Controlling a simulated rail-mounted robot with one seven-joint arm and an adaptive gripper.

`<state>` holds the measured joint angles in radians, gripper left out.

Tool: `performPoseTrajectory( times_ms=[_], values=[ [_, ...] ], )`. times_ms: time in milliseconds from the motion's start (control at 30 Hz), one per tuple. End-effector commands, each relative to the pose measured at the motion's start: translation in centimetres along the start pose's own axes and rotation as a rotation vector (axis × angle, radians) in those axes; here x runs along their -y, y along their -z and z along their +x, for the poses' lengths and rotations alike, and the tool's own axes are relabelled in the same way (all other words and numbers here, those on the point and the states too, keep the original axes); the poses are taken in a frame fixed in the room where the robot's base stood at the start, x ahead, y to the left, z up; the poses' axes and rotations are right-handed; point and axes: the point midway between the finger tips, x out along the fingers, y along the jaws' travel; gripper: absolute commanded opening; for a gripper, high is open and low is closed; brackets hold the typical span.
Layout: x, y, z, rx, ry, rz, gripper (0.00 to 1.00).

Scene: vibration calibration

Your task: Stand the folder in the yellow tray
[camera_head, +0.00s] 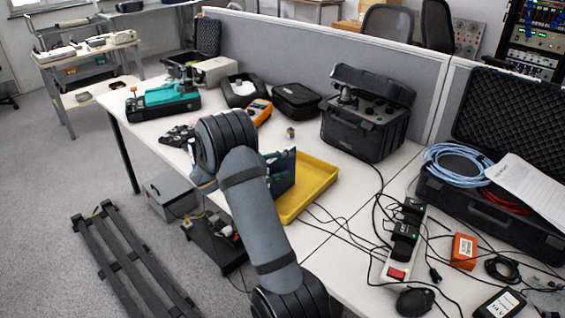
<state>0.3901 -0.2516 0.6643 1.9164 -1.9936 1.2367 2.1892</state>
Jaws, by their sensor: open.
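The yellow tray (316,184) lies on the white table, to the right of my arm. A dark blue folder (286,172) stands upright at the tray's left side, partly hidden behind my arm. Its right edge and lower corner show against the yellow tray. I cannot tell whether its bottom rests on the tray floor. My arm crosses in front of the folder and the tray's left part. My gripper is hidden behind the arm, so its place against the folder does not show.
A black open case (368,118) stands behind the tray, near the grey partition (300,55). An orange meter (258,111) and a black pouch (296,100) lie farther back. Cables and a power strip (403,248) spread over the table to the right.

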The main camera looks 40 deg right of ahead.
Motion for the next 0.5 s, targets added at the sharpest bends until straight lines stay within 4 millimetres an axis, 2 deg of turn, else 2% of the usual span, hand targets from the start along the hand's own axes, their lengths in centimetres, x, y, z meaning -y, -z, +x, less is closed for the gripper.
performPoseTrajectory(
  times_ms=[100,300,500],
  values=[
    [0.3,-0.2,-2.8,-0.001,0.008,0.001,0.45],
    [0.1,-0.2,-7.0,-0.001,0.006,0.0,0.45],
    [0.1,-0.1,-9.7,0.0,0.004,0.0,0.45]
  ],
)
